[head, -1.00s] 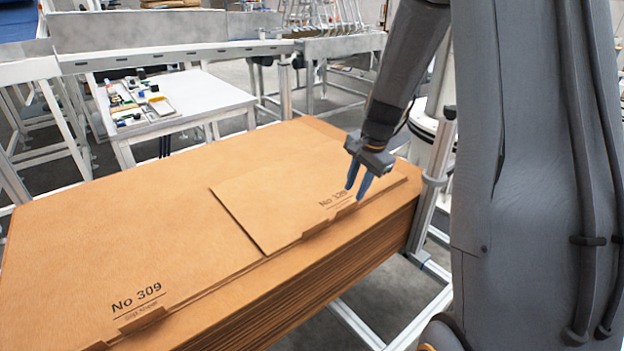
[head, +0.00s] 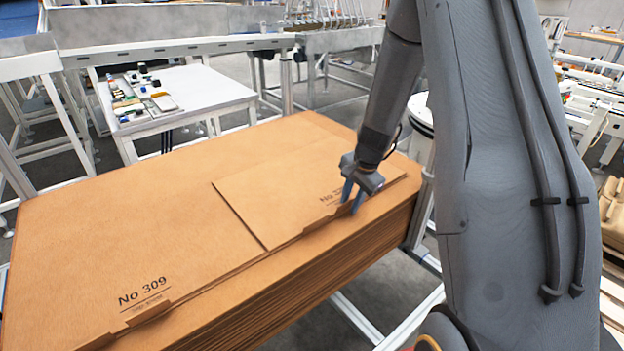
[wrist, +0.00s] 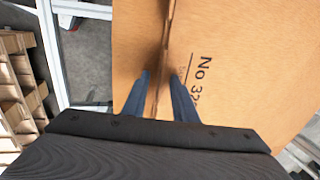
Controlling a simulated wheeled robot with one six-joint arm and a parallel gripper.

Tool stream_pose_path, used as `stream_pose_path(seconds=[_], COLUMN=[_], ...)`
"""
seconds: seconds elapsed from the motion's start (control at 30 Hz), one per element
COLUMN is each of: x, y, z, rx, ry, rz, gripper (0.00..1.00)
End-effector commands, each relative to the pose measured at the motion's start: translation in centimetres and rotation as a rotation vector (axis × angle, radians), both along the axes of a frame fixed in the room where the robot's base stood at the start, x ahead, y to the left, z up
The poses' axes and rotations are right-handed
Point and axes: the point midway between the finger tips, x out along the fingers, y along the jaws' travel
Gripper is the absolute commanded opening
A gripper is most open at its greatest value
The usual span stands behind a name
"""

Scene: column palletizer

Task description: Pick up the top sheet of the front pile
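A smaller brown sheet (head: 262,205), printed "No 32" with the last digit hard to read, lies flat on a large brown pile (head: 110,235) whose top sheet is marked "No 309". A tab stands out along the smaller sheet's near edge. My gripper (head: 352,205) is at that edge, beside the print, fingers pointing down. In the wrist view my gripper (wrist: 160,75) has its blue fingers apart, one on each side of a brown edge running between them. The printed sheet (wrist: 235,45) lies to the right there. Whether the fingers touch the edge I cannot tell.
A white table (head: 185,100) with small parts stands behind the pile. A metal conveyor frame (head: 180,52) runs across the back. A metal stand (head: 418,235) is close by the pile's right end. Wooden pallets (wrist: 20,85) show at left in the wrist view.

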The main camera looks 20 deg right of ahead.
Motion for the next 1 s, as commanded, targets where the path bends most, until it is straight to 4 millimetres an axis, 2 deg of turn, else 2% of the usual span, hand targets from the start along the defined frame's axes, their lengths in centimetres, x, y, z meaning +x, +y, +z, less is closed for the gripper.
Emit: stream_pose_path(seconds=[0.03, 0.17, 0.2, 0.63, 0.77, 1.0], x=[0.0, 0.0, 0.0, 0.1, 0.1, 0.2], y=[0.0, 0.0, 0.0, 0.0, 0.0, 0.0], z=[0.0, 0.0, 0.0, 0.5, 2.0, 6.4], rx=[0.0, 0.0, 0.0, 0.0, 0.0, -0.001], ry=[0.0, 0.0, 0.0, -0.002, -0.003, -0.006], rz=[0.0, 0.0, 0.0, 0.001, 0.002, 0.0], gripper=[0.24, 0.02, 0.0, 0.0, 0.0, 0.0])
